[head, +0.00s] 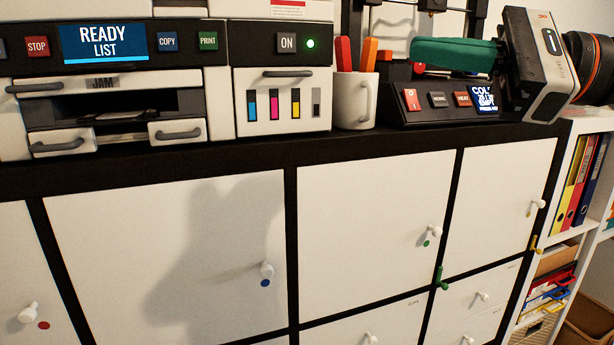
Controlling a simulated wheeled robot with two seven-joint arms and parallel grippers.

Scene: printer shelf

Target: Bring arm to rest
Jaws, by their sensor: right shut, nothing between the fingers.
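My right gripper (420,50) comes in from the right edge at the upper right. Its green fingers point left and are closed together with nothing held. It is in front of the small black machine (425,115) with buttons and a lit screen, and hides part of it. I cannot tell its exact distance from that machine. My left gripper is not in view.
A printer (190,60) with a "READY LIST" screen stands on the black-framed white cabinet (165,240). A white mug (353,103) with red and orange items stands beside it. An open shelf (590,225) with binders is at the right. The space before the doors looks clear.

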